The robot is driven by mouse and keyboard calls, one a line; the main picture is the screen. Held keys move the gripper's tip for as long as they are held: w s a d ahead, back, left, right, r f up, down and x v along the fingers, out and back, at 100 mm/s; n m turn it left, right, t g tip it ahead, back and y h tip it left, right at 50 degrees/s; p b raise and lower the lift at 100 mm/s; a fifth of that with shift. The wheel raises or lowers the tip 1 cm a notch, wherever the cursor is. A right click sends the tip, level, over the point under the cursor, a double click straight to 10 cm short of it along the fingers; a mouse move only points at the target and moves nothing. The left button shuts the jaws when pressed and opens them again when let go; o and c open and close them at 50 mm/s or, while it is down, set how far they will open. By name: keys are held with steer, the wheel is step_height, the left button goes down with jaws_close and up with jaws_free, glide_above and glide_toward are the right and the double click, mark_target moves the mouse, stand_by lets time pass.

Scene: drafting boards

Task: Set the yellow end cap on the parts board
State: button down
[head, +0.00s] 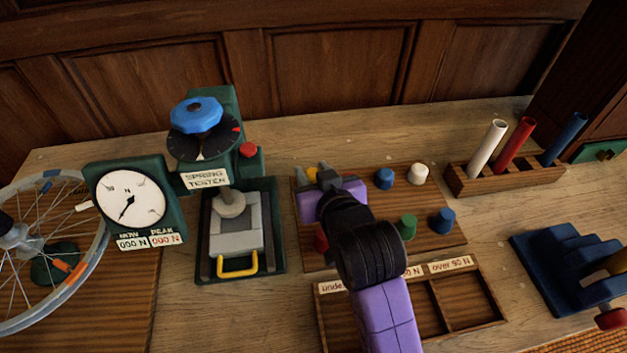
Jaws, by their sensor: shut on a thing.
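The parts board (388,204) is a brown wooden board right of the spring tester, with several coloured caps on it. My gripper (322,174) is over its back left corner, with its purple body and dark wrist covering much of the board's left side. It is shut on the yellow end cap (312,174), which shows only as a small yellow patch beside the grey fingers. I cannot tell whether the cap touches the board.
Blue (384,178), white (418,173), green (406,227) and another blue cap (441,221) stand on the board; a red cap (321,241) is partly hidden. The spring tester (265,225) stands left, a labelled tray (490,303) in front, a tube rack (508,176) behind right.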

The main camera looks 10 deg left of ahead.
steer(key=shift+f, duration=1.3)
steer(key=shift+f, duration=0.15)
steer(key=c, duration=0.9)
jaws_free()
steer(key=shift+c, duration=0.2)
steer(key=v, duration=1.2)
